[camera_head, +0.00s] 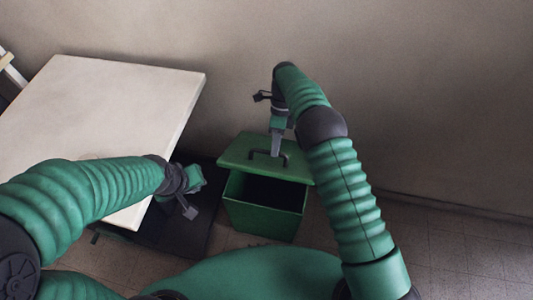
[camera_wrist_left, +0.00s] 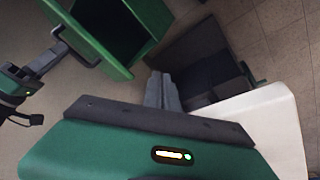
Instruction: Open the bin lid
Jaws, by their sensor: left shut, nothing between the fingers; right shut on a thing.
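The green bin (camera_head: 263,220) stands on the floor right of the white table, with its dark inside showing at the front. Its green lid (camera_head: 237,149) is lifted off the front rim and lies towards the back. My right gripper (camera_head: 275,153) is shut on the dark lid handle (camera_head: 284,160) from above. In the left wrist view the bin (camera_wrist_left: 152,17) is at the top, and the right gripper (camera_wrist_left: 52,58) reaches the handle from the left. My left gripper (camera_wrist_left: 163,92) is shut and empty, apart from the bin; its fingertips are unclear in the head view.
The white table (camera_head: 120,90) fills the left, with a dark base or platform (camera_head: 195,235) beneath and beside it. The wall (camera_head: 400,90) is close behind the bin. Tiled floor (camera_head: 465,255) is free to the right.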

